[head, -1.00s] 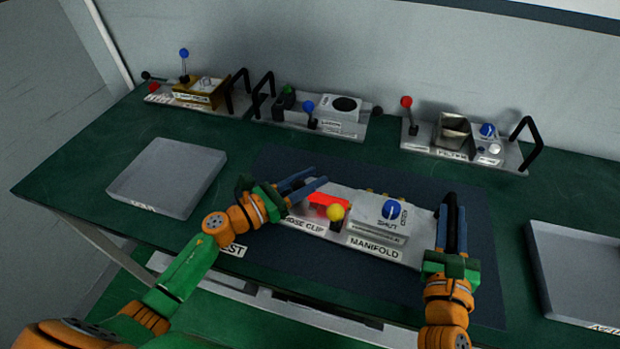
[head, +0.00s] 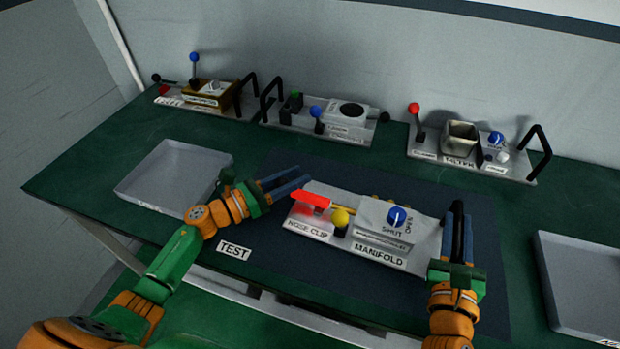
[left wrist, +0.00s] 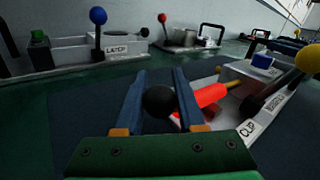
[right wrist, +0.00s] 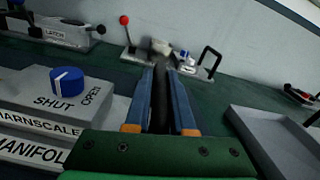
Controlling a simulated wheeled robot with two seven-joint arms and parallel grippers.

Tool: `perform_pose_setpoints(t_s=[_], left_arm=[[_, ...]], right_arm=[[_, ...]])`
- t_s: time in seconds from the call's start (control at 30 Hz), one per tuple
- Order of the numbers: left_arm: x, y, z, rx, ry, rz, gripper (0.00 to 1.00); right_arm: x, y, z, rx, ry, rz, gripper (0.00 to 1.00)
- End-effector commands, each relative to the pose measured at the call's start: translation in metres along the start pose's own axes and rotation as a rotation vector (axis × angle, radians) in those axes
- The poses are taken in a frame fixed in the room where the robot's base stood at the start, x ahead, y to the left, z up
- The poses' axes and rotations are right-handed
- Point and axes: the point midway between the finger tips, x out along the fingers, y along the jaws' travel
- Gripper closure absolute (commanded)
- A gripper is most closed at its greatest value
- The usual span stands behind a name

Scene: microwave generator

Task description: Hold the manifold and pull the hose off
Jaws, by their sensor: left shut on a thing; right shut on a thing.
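The manifold (head: 370,216) sits flat on the dark mat, its blue dial (head: 397,215) pointing to SHUT. My right gripper (head: 457,210) is shut on the black handle (right wrist: 161,88) at its right end. The red hose (head: 312,198) lies at the left end, with a thin yellow rod (head: 343,210) showing between it and the housing. My left gripper (head: 300,180) is beside the hose's left end, shut on a black ball (left wrist: 160,101). A finger hides where ball and hose meet. A yellow ball knob (head: 341,218) stands by the clip label.
A grey tray (head: 150,203) lies at the left and another (head: 565,245) at the right. Several units with levers and handles stand along the back, among them the filter unit (head: 425,150). A TEST label (head: 234,250) is at the front edge. Mat left of the manifold is clear.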

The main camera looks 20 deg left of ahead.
Motion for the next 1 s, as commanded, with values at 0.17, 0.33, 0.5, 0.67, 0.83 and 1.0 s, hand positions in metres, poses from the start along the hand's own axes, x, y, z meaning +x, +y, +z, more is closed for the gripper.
perform_pose_setpoints(t_s=[0.17, 0.33, 0.5, 0.67, 0.83, 1.0], left_arm=[[-0.003, 0.008, -0.001, 0.003, 0.003, 0.026, 0.51], [-0.002, 0.007, 0.000, 0.003, 0.002, 0.022, 0.31], [-0.002, 0.005, 0.000, 0.002, 0.001, 0.017, 0.31], [-0.014, 0.004, -0.001, 0.002, 0.003, 0.016, 0.31], [-0.061, 0.003, -0.002, 0.002, 0.005, 0.017, 0.31], [-0.104, 0.003, 0.000, 0.003, 0.003, 0.018, 0.31]], right_arm=[[0.000, -0.005, -0.005, -0.011, 0.012, -0.016, 1.00], [0.000, -0.005, -0.004, -0.009, 0.011, -0.014, 1.00], [0.000, -0.003, -0.004, -0.008, 0.010, -0.011, 1.00], [0.000, -0.003, -0.004, -0.007, 0.010, -0.009, 1.00], [0.000, -0.003, -0.004, -0.006, 0.010, -0.008, 1.00], [0.000, -0.002, -0.004, -0.005, 0.009, -0.007, 1.00]])
